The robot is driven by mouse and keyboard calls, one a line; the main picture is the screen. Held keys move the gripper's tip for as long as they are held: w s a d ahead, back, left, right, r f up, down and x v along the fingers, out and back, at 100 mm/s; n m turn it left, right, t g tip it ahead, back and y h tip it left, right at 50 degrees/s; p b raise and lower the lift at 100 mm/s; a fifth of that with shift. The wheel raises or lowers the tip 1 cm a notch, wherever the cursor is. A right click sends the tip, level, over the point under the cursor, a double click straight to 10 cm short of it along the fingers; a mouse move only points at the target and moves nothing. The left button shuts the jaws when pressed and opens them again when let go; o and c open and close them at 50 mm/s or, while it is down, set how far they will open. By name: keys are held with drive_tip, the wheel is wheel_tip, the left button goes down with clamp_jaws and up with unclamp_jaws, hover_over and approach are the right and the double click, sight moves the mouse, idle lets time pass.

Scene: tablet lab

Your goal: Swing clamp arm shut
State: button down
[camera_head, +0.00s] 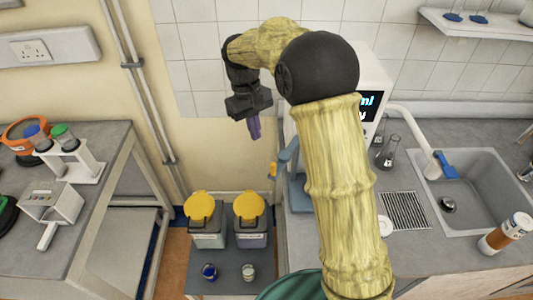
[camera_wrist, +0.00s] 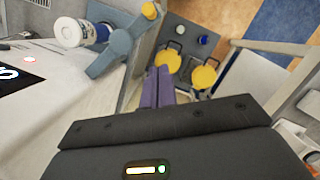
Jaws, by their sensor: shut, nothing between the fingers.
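The clamp arm (camera_wrist: 119,43) is a blue-grey bar with a yellow knob (camera_wrist: 148,10) at its outer end. In the head view the clamp arm (camera_head: 285,156) shows at the left edge of the right bench, partly hidden by my arm. A white-capped bottle (camera_wrist: 75,32) stands beside its inner part in the wrist view; I cannot tell whether they touch. My gripper (camera_wrist: 158,88) has purple fingers, shut and empty. In the head view my gripper (camera_head: 254,130) hangs above and left of the clamp arm, apart from it.
Two bins with yellow lids (camera_head: 201,206) stand low between the benches, with two small jars (camera_head: 209,271) in front. The right bench holds a white machine (camera_head: 372,80), flasks (camera_head: 387,152) and a sink (camera_head: 485,205). A left bench (camera_head: 105,150) carries a white rack.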

drive_tip(key=s+d+f+p, duration=0.3)
drive_tip(key=s+f, duration=0.1)
drive_tip(key=f, duration=0.1)
drive_tip(key=shift+s+f, duration=0.25)
drive_tip(key=shift+s, duration=0.05)
drive_tip(key=shift+s, duration=0.1)
idle(0.4)
